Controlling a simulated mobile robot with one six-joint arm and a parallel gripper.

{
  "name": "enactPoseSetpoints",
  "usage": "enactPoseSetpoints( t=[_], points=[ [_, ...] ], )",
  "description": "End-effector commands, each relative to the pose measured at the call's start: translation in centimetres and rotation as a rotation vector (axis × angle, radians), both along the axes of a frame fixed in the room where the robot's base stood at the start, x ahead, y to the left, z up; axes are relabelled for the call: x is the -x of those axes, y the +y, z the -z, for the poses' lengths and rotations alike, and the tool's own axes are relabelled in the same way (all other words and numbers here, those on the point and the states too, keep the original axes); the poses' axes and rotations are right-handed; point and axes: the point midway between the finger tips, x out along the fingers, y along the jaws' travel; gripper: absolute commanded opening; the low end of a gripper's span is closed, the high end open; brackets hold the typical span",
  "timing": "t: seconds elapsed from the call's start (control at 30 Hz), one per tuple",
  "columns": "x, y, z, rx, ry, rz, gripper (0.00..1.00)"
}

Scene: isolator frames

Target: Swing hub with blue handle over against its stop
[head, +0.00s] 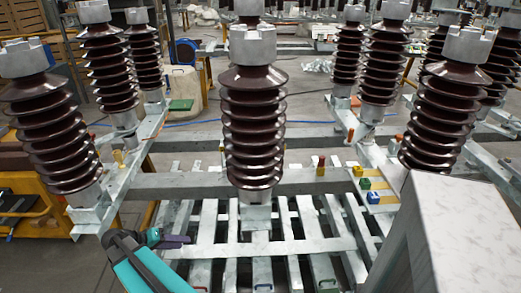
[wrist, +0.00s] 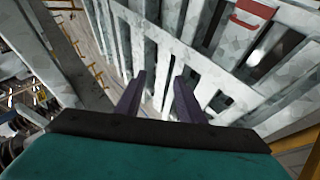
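A small blue handle (head: 263,287) shows at the bottom edge of the head view, on the slatted metal frame. Its hub and its stop cannot be made out. My gripper (head: 184,240), teal with purple fingers, is left of the blue handle and farther back, over the slats. In the wrist view my gripper (wrist: 161,76) has its two purple fingers apart with nothing between them. A red handle or mark (wrist: 250,15) lies on a pale metal part at the top right of the wrist view. The blue handle is not seen in the wrist view.
A red handle (head: 200,289) and a green handle (head: 328,285) flank the blue one. A brown insulator (head: 253,130) stands behind the slats (head: 285,248). Yellow, green and blue blocks (head: 373,197) sit on a beam at right. A large grey box (head: 455,235) fills the right front.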

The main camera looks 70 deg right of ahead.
Motion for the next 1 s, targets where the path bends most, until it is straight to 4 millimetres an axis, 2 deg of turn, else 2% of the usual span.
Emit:
enactPoseSetpoints(
  t=[0.03,0.2,0.37,0.5,0.7,0.8,0.9,1.0],
  points=[
    [-0.2,-2.2,-1.0,0.064,-0.025,0.043,0.35],
    [0.8,-8.5,-6.6,0.296,-0.102,0.187,0.35],
    [2.7,-13.7,-12.5,0.524,-0.176,0.319,0.35],
    [5.1,-17.5,-18.0,0.733,-0.240,0.430,0.35],
    [9.0,-21.1,-25.4,1.015,-0.316,0.562,0.35],
    [10.5,-22.0,-28.1,1.118,-0.343,0.603,0.35],
    [11.4,-22.4,-29.8,1.182,-0.358,0.626,0.35],
    [11.9,-22.5,-30.7,1.213,-0.366,0.638,0.35]
  ],
)
